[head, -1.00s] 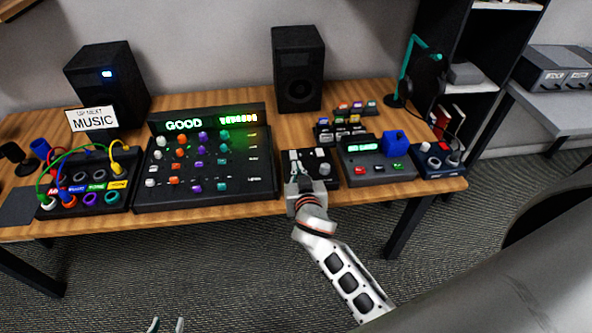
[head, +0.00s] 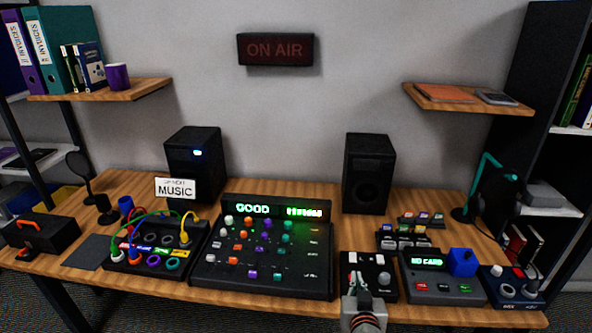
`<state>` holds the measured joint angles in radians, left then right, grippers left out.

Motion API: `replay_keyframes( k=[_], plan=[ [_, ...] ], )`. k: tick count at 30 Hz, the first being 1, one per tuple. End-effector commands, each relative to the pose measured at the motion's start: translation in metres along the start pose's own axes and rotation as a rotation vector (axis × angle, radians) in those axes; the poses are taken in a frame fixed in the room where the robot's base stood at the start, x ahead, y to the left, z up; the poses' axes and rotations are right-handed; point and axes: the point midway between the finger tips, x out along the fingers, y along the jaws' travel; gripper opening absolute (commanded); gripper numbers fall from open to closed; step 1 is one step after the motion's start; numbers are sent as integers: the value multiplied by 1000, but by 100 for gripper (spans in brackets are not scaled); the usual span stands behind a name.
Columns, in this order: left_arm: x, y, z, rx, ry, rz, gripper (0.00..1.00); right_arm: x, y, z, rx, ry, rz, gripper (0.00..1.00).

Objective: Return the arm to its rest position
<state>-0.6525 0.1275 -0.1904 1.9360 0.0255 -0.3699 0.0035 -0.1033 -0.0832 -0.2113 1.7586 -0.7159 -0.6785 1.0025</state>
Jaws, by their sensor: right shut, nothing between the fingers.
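My right gripper (head: 357,284) is at the front edge of the desk (head: 345,226), over a small black box with light buttons (head: 384,287). Its fingers are together with nothing held. I cannot tell whether the fingertips touch the box. My right wrist comes up from the bottom edge, and the rest of that arm is out of the picture. My left gripper does not show.
A mixing console (head: 265,280) reading GOOD and a cable box (head: 150,262) with coloured cables lie to the left. A card device (head: 437,289) with a blue block and a knob box (head: 513,287) lie to the right. Two speakers (head: 368,172) stand behind.

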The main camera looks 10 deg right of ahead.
Motion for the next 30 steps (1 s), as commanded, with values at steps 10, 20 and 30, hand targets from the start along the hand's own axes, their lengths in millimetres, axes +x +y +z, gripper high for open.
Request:
replay_keyframes(
  k=[10,20,30],
  plan=[
    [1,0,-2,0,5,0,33,-102,19,153,-226,-217,-247,0],
    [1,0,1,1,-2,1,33,-190,31,212,-338,-277,-416,0],
    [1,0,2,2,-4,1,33,-193,31,213,-343,-276,-423,0]
  ],
)
